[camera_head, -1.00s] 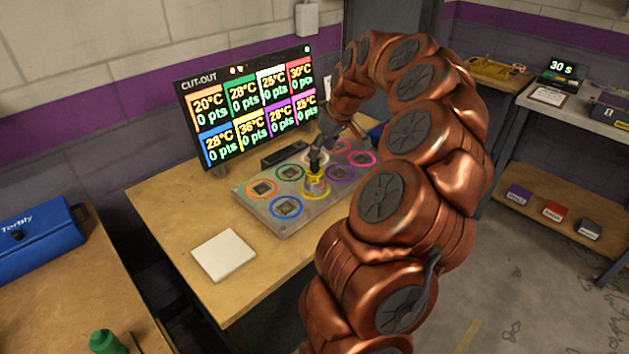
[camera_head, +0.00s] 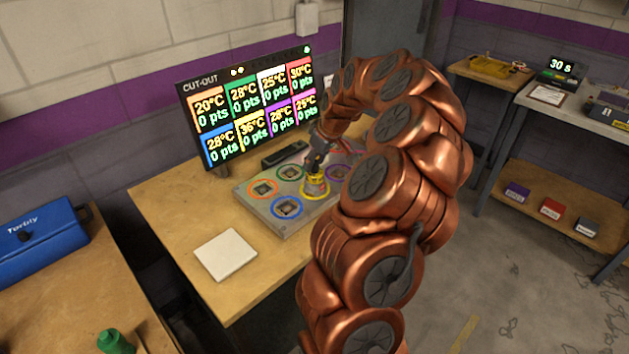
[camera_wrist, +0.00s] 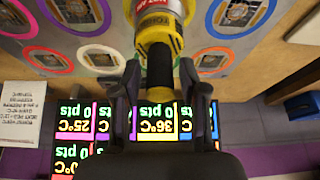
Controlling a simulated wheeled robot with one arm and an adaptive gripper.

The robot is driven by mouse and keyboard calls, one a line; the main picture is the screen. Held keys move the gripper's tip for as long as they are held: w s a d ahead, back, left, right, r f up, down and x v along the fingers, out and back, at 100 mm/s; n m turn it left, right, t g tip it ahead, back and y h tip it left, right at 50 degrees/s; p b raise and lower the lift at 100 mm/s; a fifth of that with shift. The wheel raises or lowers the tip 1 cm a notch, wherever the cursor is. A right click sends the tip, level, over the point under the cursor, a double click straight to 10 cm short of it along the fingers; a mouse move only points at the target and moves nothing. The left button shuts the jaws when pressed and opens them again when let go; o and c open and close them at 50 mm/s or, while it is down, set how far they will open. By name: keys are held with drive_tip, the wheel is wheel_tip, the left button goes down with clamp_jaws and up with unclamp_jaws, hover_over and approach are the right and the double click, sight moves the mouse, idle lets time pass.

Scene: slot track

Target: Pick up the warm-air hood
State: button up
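The warm-air hood (camera_head: 315,187) is a yellow and silver cylinder with a dark upright handle. It stands on the yellow-ringed spot of the grey slot board (camera_head: 279,227). In the wrist view the hood (camera_wrist: 161,32) is at top centre, its handle pointing toward me. My gripper (camera_wrist: 160,78) has one finger on each side of the handle, with narrow gaps visible, so it looks open around it. In the head view my gripper (camera_head: 318,160) is just above the hood, and my arm hides the board's right part.
A screen (camera_head: 250,105) with temperatures and points stands behind the board. A black bar (camera_head: 284,153) lies between them. A white square plate (camera_head: 225,254) lies at the front left of the table. A blue toolbox (camera_head: 42,240) is on another table.

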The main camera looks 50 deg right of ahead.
clamp_jaws()
drive_tip(key=shift+r, duration=0.1)
idle(0.6)
